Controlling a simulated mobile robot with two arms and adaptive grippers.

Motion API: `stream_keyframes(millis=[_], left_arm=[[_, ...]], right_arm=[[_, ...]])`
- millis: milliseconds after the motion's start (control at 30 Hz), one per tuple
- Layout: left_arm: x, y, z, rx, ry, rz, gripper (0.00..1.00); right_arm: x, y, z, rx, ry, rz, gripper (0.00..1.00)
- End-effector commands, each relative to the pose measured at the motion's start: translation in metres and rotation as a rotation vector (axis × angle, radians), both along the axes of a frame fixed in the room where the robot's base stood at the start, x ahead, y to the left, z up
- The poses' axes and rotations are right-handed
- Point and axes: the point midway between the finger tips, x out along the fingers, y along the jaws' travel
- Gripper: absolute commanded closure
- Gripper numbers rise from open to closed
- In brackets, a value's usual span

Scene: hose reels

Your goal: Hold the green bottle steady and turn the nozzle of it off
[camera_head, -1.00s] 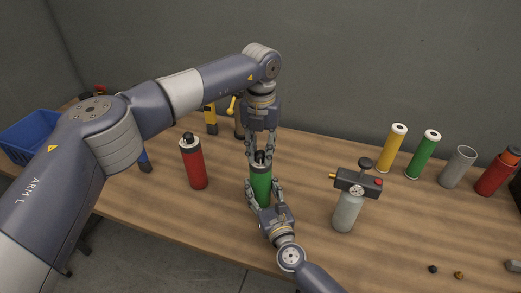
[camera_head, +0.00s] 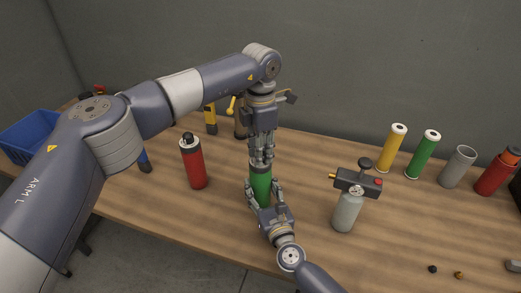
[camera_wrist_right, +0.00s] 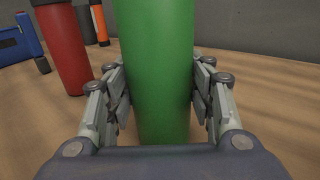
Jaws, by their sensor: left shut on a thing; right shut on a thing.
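The green bottle (camera_head: 261,184) stands upright on the wooden table in the head view. My right gripper (camera_head: 263,192) comes from the front and is shut on the bottle's body, with a finger on each side. The right wrist view shows the green body (camera_wrist_right: 158,70) between the two fingers (camera_wrist_right: 160,95). My left gripper (camera_head: 261,155) points straight down from above and is shut at the bottle's top, around the nozzle. The nozzle itself is hidden by the left fingers.
A red bottle (camera_head: 193,163) stands left of the green one. A grey bottle with a gauge head (camera_head: 347,209) stands to the right. Yellow (camera_head: 391,149) and green (camera_head: 423,155) cylinders, a grey tube (camera_head: 458,167) and another red bottle (camera_head: 495,173) stand at the back right.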

Motion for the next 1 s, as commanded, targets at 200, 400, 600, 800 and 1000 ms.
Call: stream_keyframes(millis=[200, 400, 600, 800, 1000], left_arm=[[0.0005, 0.0004, 0.001, 0.001, -0.002, -0.177, 0.99], [0.0005, 0.0005, 0.0011, 0.0, -0.002, -0.301, 0.99], [0.0007, 0.0007, 0.0011, 0.0, -0.002, -0.376, 0.99], [0.0007, 0.0008, 0.0011, 0.0, -0.002, -0.408, 0.99], [0.0008, 0.0009, 0.0011, 0.001, -0.003, -0.413, 0.99]], right_arm=[[0.0, -0.0009, -0.0011, 0.0, 0.002, -0.002, 0.83], [0.0, -0.0009, -0.0011, 0.0, 0.002, -0.002, 0.83], [-0.0001, -0.0009, -0.0012, 0.0, 0.002, -0.002, 0.83], [-0.0001, -0.0009, -0.0013, 0.0, 0.002, -0.002, 0.83], [-0.0002, -0.0009, -0.0014, -0.001, 0.003, -0.001, 0.83]])
